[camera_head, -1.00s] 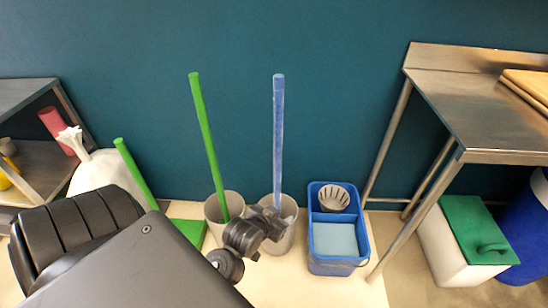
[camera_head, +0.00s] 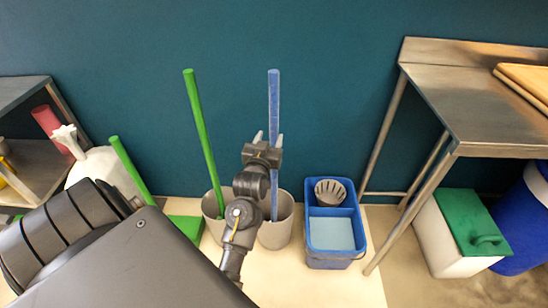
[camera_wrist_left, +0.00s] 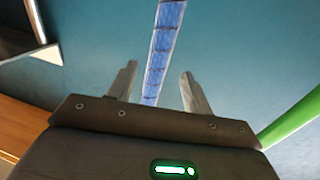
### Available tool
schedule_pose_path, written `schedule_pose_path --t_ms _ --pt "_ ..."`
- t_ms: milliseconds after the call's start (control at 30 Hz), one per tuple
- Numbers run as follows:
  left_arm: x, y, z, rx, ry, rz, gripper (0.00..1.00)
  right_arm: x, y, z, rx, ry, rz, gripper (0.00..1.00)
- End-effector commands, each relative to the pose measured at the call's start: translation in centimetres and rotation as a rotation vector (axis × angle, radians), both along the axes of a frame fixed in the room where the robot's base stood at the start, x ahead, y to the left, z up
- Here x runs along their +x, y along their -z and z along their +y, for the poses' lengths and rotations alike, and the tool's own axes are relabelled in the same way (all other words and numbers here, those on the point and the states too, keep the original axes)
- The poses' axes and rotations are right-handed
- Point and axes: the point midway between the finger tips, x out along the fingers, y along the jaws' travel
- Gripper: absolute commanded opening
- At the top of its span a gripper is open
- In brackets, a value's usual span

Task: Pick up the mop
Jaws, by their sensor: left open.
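A blue pole handle (camera_head: 274,95) stands nearly upright out of a grey bin (camera_head: 276,236) against the teal wall. A green pole handle (camera_head: 200,130) leans in another grey bin (camera_head: 213,228) to its left. The lower ends are hidden in the bins, so I cannot tell which handle is the mop's. My left gripper (camera_head: 269,138) is open at the blue handle, above the bin. In the left wrist view, the blue handle (camera_wrist_left: 163,45) runs between the spread fingers of my left gripper (camera_wrist_left: 158,72), with gaps visible on both sides. My right gripper is not in view.
A blue bucket (camera_head: 334,262) with a grey wringer (camera_head: 330,191) stands right of the bins. A steel table (camera_head: 470,105) is at right, with a green-lidded white container (camera_head: 445,238) below. Another green handle (camera_head: 130,168), a white bag (camera_head: 100,165) and a shelf (camera_head: 35,160) are at left.

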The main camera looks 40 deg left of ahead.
Motion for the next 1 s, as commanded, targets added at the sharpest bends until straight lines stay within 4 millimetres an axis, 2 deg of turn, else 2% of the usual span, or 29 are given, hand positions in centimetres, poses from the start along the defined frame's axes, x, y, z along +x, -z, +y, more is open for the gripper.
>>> schedule_pose_path --t_ms 167,367,500,767,1000 --pt "0.5 -0.1 0.2 0.000 0.000 0.001 0.50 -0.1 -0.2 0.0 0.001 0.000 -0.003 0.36" --pt "3.3 -0.6 1.3 0.000 0.001 0.000 0.50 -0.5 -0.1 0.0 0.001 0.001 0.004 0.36" --pt "4.6 -0.5 1.9 0.000 0.001 0.001 0.50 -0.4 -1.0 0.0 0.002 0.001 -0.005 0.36" --pt "4.8 -0.5 2.0 0.000 0.001 0.002 0.50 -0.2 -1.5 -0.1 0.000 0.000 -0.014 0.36" --pt "4.8 -0.5 2.0 0.000 0.001 0.002 0.21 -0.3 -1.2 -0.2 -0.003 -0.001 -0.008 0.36"
